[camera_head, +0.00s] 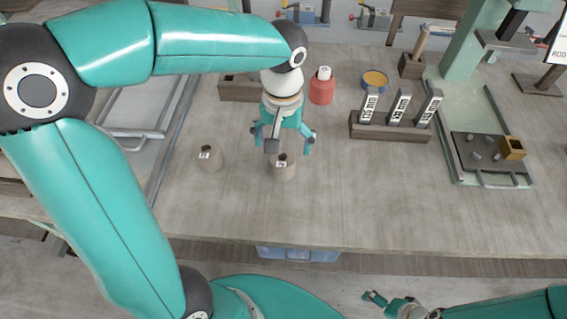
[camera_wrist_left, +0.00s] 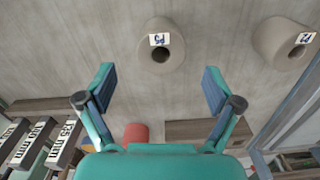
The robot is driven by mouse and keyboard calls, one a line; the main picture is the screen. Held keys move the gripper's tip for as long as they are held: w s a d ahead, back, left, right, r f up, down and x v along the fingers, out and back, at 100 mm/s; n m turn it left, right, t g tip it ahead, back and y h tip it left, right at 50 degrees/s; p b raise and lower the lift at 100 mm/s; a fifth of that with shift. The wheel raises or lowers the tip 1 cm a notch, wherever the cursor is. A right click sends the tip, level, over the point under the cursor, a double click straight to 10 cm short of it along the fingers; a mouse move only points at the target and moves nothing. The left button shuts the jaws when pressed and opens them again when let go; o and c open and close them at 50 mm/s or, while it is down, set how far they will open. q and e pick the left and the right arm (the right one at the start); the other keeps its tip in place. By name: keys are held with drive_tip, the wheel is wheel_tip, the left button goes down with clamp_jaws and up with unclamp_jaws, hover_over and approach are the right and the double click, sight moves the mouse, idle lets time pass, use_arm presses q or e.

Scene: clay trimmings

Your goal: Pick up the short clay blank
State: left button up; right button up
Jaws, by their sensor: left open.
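Two tan clay blanks with a hole in the top and a white label stand upright on the bench. One blank (camera_head: 284,172) is right by my left gripper (camera_head: 283,146); the other blank (camera_head: 209,160) stands to its left. I cannot tell for sure which is the short one. My left gripper points down, open and empty, and partly hides the near blank. In the left wrist view, that blank (camera_wrist_left: 160,58) lies ahead of the gap between my open fingers (camera_wrist_left: 162,85), apart from both; the other blank (camera_wrist_left: 284,40) is at the upper right. My right gripper (camera_head: 385,302) is low in the head view.
Behind the left gripper are a wooden box (camera_head: 236,90), a red container (camera_head: 322,90) and a yellow-topped dish (camera_head: 375,79). A wooden rack (camera_head: 385,130) holds labelled blocks. A green-edged tray (camera_head: 463,172) is at the right. The bench front is clear.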

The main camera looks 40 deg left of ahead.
sight(283, 156)
use_arm(q)
wheel_tip(283, 156, down, 5)
drive_tip(key=shift+f, duration=0.1)
drive_tip(key=c, duration=1.4)
drive_tip(key=shift+c, duration=0.2)
